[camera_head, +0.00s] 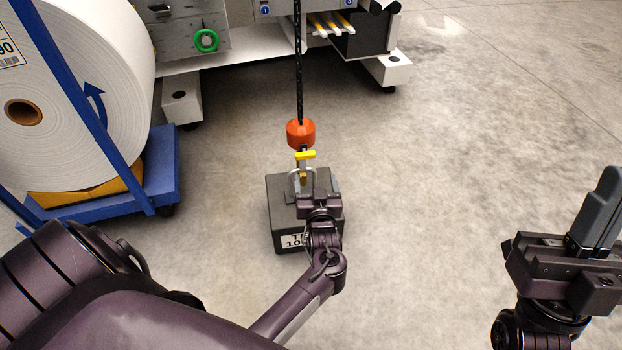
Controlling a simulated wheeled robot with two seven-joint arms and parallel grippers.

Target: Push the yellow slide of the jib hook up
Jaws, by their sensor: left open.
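The jib hook hangs below an orange-red block (301,133) on a dark chain (298,70). Its yellow slide (305,155) shows as a bright crossbar with a yellow part below it. The hook is at the lifting ring (293,182) of a dark grey weight (284,208) on the floor; whether it is through the ring is unclear. My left gripper (312,188) is open, over the weight and just on the near side of the hook, below the yellow crossbar. It partly hides the ring and label. My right gripper (602,208) is far right, away from the hook.
A large white paper roll (90,60) lies on a blue cart (160,170) at left. A machine with a green ring knob (206,40) and white feet (388,70) stands behind. The concrete floor right of the weight is clear.

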